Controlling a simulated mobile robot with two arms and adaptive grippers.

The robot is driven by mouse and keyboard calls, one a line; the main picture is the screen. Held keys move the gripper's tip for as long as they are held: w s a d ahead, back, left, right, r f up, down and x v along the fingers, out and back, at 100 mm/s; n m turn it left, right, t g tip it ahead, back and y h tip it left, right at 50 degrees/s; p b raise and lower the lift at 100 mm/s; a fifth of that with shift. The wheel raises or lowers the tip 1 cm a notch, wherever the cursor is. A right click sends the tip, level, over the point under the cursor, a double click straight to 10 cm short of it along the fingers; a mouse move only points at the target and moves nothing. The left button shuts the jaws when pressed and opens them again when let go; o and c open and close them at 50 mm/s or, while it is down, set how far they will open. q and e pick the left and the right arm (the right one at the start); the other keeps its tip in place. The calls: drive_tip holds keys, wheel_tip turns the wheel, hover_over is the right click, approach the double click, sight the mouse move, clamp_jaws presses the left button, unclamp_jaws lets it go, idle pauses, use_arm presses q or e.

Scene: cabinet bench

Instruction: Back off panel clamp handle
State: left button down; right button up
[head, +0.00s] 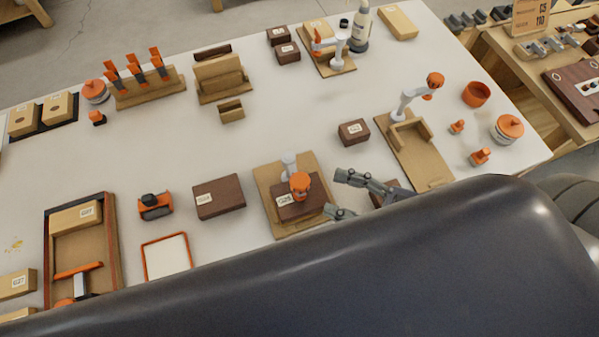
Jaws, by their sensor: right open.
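A clamp with a grey-white arm (289,165) and an orange knob handle (300,184) stands on a light wooden base (266,186). A dark brown labelled panel (310,207) lies on that base, under the knob. My right gripper (333,192) is just right of this clamp, its two grey fingers spread apart, one above the other in the picture. It looks empty and points left toward the knob; whether it touches anything cannot be told. My left gripper does not show.
A similar clamp (402,108) with a raised orange knob stands on a board at right. Another clamp (338,48) stands at the back. A dark block (353,132) lies behind my gripper. My own dark body hides the front edge. The table's middle is mostly clear.

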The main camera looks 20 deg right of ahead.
sight(301, 182)
drive_tip(key=p+x, duration=0.1)
drive_tip(key=x, duration=0.4)
drive_tip(key=shift+r, duration=0.2)
drive_tip(key=p+x, duration=0.1)
drive_tip(key=x, duration=0.2)
drive_tip(key=shift+w+a+f, duration=0.15)
drive_tip(key=shift+w+a, duration=0.1)
drive_tip(key=shift+a, duration=0.05)
drive_tip(key=c, duration=0.4)
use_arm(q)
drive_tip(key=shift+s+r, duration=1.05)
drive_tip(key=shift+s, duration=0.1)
use_arm(e)
drive_tip(key=c, duration=0.7)
